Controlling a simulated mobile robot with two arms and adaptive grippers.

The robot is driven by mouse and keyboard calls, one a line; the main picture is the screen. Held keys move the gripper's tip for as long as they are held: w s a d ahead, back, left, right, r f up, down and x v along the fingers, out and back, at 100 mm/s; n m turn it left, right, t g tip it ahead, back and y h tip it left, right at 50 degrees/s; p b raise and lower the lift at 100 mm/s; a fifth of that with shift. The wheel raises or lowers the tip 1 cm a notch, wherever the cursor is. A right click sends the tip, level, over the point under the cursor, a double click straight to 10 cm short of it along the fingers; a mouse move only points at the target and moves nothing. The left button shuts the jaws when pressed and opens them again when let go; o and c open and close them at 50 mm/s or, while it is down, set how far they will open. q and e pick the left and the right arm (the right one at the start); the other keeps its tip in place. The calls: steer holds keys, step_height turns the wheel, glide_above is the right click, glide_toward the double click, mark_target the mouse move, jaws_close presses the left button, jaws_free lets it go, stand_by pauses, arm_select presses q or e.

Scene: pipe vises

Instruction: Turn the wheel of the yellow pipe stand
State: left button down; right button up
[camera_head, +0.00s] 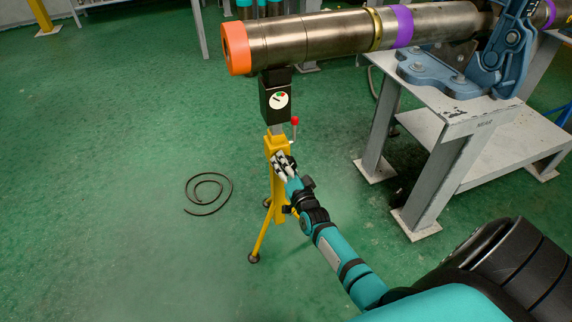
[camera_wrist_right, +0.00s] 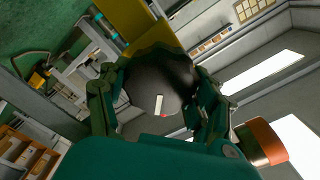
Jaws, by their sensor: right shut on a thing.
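The yellow pipe stand (camera_head: 275,191) is a tripod on the green floor under a long metal pipe (camera_head: 310,36) with an orange end cap (camera_head: 237,48). A black block with a round dial (camera_head: 279,99) sits at its top, and a lever with a red knob (camera_head: 295,120) sticks out beside it. My right gripper (camera_head: 284,163) is at the stand's upper body. In the right wrist view, its fingers are either side of a dark, rounded wheel (camera_wrist_right: 158,80) and shut on it. The wheel is hidden by the gripper in the head view. My left gripper is out of view.
A grey metal table (camera_head: 452,108) with a blue pipe vise (camera_head: 500,60) stands to the right of the stand. A thin dark coiled cable (camera_head: 209,194) lies on the floor to its left. The floor at left is otherwise clear.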

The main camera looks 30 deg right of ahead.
steer(key=shift+m, duration=0.5)
steer(key=o, duration=1.2)
steer(key=v, duration=1.2)
